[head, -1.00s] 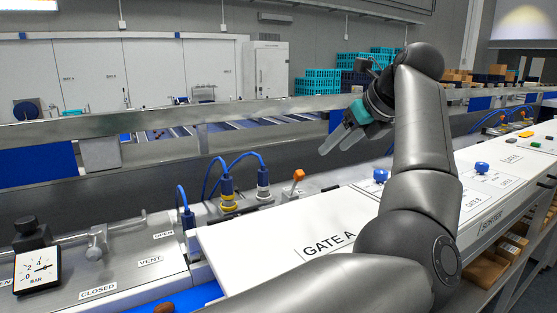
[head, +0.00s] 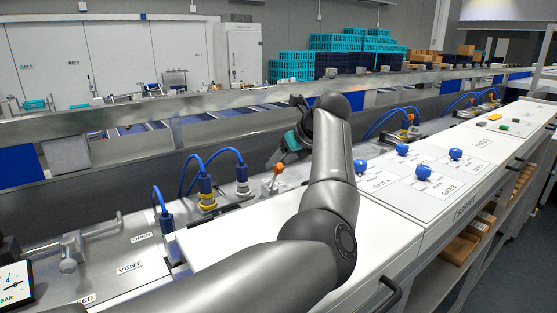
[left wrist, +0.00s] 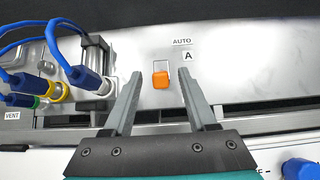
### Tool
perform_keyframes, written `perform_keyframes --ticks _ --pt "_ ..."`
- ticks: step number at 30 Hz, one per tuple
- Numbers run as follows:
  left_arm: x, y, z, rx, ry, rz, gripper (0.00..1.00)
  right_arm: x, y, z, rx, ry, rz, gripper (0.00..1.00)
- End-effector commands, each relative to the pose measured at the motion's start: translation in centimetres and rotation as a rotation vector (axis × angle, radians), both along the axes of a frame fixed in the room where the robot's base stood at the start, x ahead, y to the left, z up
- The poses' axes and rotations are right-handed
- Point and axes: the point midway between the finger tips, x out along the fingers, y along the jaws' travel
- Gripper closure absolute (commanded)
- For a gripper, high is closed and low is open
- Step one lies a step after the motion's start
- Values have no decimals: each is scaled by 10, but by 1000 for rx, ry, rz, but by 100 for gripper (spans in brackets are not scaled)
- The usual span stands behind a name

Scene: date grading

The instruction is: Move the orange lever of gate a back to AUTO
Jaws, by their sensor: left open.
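The orange lever of gate A (head: 278,168) stands on the grey metal strip behind the white panel. In the left wrist view the orange lever (left wrist: 160,80) sits at the near end of a short slot. The AUTO label (left wrist: 182,41) and an A label (left wrist: 188,56) are beyond it, slightly right. My left gripper (head: 275,161) is at the lever, and its teal body shows just above. In the left wrist view its two grey fingers (left wrist: 159,74) are open, one on each side of the lever, with gaps visible. My right gripper is not in view.
Blue plugs and cables (head: 205,184) rise just left of the lever; they also show in the left wrist view (left wrist: 88,78). Blue knobs (head: 423,172) stand on the white panel to the right. A metal rail (head: 180,107) runs behind.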

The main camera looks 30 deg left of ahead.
Motion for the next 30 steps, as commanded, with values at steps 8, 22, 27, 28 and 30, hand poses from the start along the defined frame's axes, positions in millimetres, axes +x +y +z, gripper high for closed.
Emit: perform_keyframes --ticks 8,22,27,28,30 --pt "6 14 -15 1 0 1 43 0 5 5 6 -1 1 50" --pt "6 14 -15 1 -1 1 67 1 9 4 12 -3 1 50" --pt "6 14 -15 1 -1 1 86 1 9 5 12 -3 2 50" --pt "6 14 -15 1 -1 1 90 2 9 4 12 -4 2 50" --pt "6 14 -15 1 -1 1 98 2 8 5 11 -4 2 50"
